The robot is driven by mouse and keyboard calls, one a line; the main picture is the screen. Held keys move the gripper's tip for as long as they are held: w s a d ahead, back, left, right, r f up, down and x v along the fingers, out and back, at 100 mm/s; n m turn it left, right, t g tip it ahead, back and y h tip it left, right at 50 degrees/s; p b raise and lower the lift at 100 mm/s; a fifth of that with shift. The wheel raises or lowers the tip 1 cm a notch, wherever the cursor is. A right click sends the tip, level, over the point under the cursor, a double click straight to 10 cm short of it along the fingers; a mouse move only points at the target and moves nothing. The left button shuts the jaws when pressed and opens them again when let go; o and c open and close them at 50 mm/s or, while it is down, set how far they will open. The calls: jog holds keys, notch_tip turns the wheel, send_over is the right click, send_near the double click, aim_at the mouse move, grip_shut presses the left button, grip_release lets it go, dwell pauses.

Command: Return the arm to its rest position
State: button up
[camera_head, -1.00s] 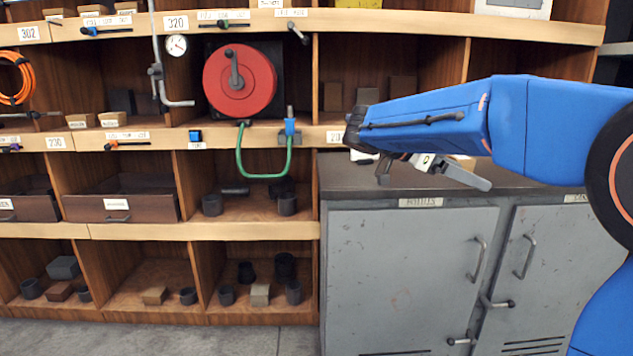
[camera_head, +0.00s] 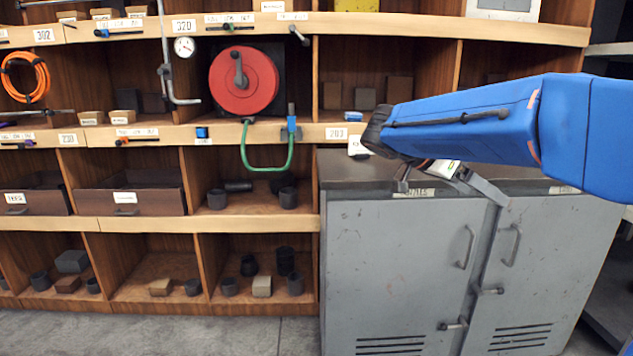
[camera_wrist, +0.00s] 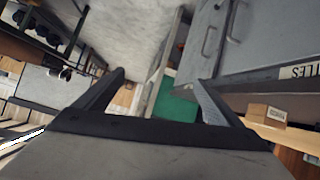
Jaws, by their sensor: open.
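My blue arm reaches in from the right in the head view, in front of the top of the grey cabinet (camera_head: 400,270). My gripper (camera_head: 450,190) hangs under the arm's end, just in front of the cabinet's upper edge. In the wrist view my gripper (camera_wrist: 160,85) shows two dark fingers spread wide apart, with nothing between them. The wrist picture is tilted; the floor and the cabinet doors show past the fingers. No flanged pipe can be made out in these frames.
Wooden shelving with a red hose reel (camera_head: 243,82), a green hose (camera_head: 267,165) and a pressure gauge (camera_head: 184,47) stands at the left and back. Small blocks and dark cylinders lie in the lower compartments. The floor (camera_head: 200,335) before the shelves is clear.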

jog(key=s+a+f+n+t+y, duration=0.2)
jog(key=s+f+n+y, duration=0.3)
jog(key=s+f, duration=0.5)
jog(key=s+a+f+n+t+y, duration=0.1)
jog(key=s+a+f+n+y, duration=0.3)
jog(key=s+f+n, duration=0.5)
jog(key=s+f+y, duration=0.2)
jog(key=s, duration=0.4)
jog(key=shift+s+f+n+t, duration=0.3)
jog(key=shift+s+n+t, duration=0.05)
jog(key=shift+n+t, duration=0.05)
jog(key=shift+s+a+f+y, duration=0.2)
jog(key=shift+a+f+y, duration=0.1)
jog(key=shift+y, duration=0.1)
jog(key=shift+c, duration=0.4)
